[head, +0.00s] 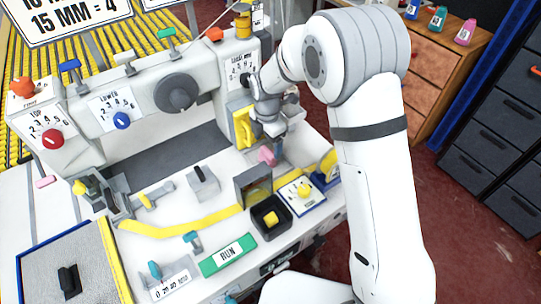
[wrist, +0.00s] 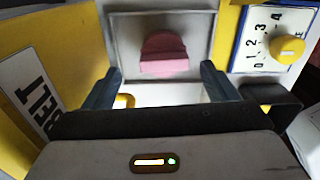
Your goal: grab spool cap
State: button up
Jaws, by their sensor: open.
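A pink knob-like piece (wrist: 164,53) sits in a grey square frame (wrist: 118,32) in the wrist view; no label names it as the spool cap. A small pink piece (head: 266,155) shows just below my gripper in the head view, probably the same one. My gripper (wrist: 158,78) is open and empty, one dark finger to each side below the pink piece, apart from it. In the head view my gripper (head: 277,128) hangs at the machine's right end, partly hidden by my own arm.
A dial with a yellow knob (wrist: 289,48) is right of the frame, and a yellow panel marked BELT (wrist: 38,98) is at left. A black bin (head: 272,221) with a yellow piece, a green RUN plate (head: 228,254) and a yellow strip (head: 180,228) lie in front.

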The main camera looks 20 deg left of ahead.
aim_at(269, 151)
jog(key=f, duration=0.2)
jog(key=f+p, duration=0.1)
jog(key=f, duration=0.2)
jog(key=shift+s+d+f, duration=0.15)
jog(key=shift+d+f, duration=0.05)
jog(key=shift+f, duration=0.15)
jog(key=c, duration=1)
